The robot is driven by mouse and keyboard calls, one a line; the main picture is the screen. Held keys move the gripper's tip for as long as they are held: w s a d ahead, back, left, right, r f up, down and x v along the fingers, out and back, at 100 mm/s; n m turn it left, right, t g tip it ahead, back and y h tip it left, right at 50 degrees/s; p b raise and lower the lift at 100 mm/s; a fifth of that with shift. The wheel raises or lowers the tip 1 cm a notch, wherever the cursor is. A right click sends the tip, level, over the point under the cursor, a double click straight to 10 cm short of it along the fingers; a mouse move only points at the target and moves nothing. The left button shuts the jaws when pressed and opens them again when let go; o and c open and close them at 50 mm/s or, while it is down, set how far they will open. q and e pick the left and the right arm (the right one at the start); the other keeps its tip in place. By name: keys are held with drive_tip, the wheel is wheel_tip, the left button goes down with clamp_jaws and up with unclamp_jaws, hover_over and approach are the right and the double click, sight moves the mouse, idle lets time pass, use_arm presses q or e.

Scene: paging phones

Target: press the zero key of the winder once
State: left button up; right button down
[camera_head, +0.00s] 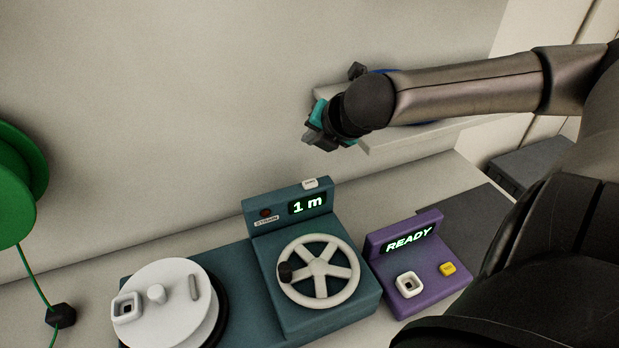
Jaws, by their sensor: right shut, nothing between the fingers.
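The winder (262,248) is a teal machine on the table, with a white spoked handwheel (320,270) and a green display (308,203) reading "1 m". A small white key (310,183) sits on the top edge of its upright panel; its lettering is too small to read. A dark red round lamp or button (265,213) is on the panel's left. My right gripper (320,139) is shut and empty, above and behind the panel, apart from the white key. My left gripper is not in view.
A white reel (160,305) lies at the winder's left. A purple box (425,262) reading "READY" stands at its right, with a yellow button (448,268). A green spool (18,190) with a cord is at far left. A pale shelf (400,138) is behind my right arm.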

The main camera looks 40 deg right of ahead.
drive_tip(key=b, duration=0.9)
hover_over(312, 189)
drive_tip(key=shift+f, duration=4.45)
drive_tip(key=shift+f, duration=0.1)
drive_tip(key=shift+f, duration=0.3)
drive_tip(key=shift+f+b, duration=0.5)
drive_tip(key=shift+b, duration=0.2)
drive_tip(key=shift+r, duration=0.1)
drive_tip(key=shift+r+p, duration=0.8)
drive_tip(key=shift+p, duration=0.1)
wheel_tip(312, 189, up, 5)
drive_tip(key=p, duration=0.5)
drive_tip(key=shift+a, duration=0.1)
